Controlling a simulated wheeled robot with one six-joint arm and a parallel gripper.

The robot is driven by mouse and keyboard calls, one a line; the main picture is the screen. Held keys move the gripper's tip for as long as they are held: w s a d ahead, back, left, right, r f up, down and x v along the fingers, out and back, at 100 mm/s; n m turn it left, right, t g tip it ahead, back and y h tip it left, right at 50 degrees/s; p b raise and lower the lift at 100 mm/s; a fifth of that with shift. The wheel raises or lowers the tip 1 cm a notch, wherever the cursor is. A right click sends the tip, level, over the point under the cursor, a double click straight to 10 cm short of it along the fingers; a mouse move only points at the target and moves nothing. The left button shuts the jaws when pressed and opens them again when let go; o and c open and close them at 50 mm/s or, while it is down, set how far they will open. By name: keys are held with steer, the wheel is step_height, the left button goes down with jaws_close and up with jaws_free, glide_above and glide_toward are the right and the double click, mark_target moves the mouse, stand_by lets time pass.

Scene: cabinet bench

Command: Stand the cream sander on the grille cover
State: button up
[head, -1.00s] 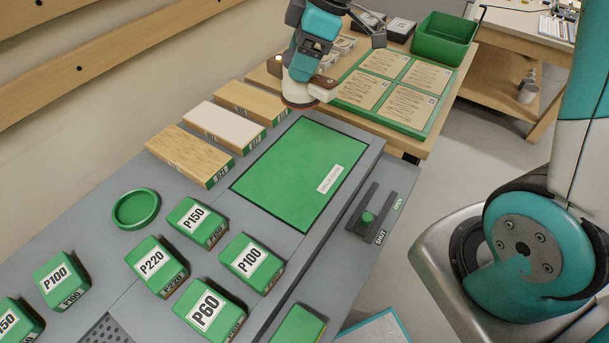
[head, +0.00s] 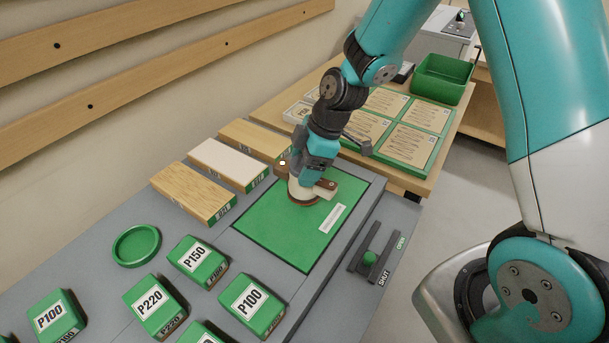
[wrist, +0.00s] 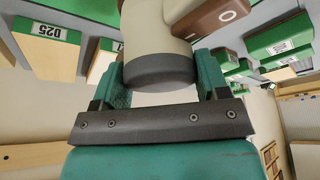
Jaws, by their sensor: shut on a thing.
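The cream sander (head: 297,190), with a brown-red base and a brown switch part, is upright over the far part of the green cover panel (head: 275,225), which has a white label. I take this panel as the grille cover. My gripper (head: 308,172) is shut on the sander from above. In the wrist view the teal fingers (wrist: 162,82) sit either side of the sander's cream body and dark collar (wrist: 160,68). I cannot tell whether the sander's base touches the panel.
Three sanding boards (head: 228,162) lie left of the panel. Blocks such as P150 (head: 198,262) and P100 (head: 252,305) and a round green dish (head: 136,245) stand nearer. A green bin (head: 443,78) stands behind.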

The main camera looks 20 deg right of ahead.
steer(key=shift+f, duration=1.9)
steer(key=shift+f, duration=0.1)
steer(key=o, duration=1)
steer(key=shift+r+p, duration=0.2)
steer(key=shift+p, duration=0.15)
steer(key=w+b+v, duration=0.1)
steer(key=b+v, duration=0.1)
steer(key=v, duration=0.9)
steer(key=s+a+r+m, duration=0.3)
steer(key=s, duration=0.4)
steer(key=s+a+r+m, duration=0.3)
steer(key=s+r, duration=0.1)
steer(key=s, duration=0.4)
steer(key=s+a+r+m, duration=0.2)
steer(key=s+r, duration=0.1)
steer(key=s, duration=0.4)
steer(key=shift+s+a+r+m+g, duration=0.2)
steer(key=shift+a+r+m+g, duration=0.15)
steer(key=shift+a+m+g, duration=0.05)
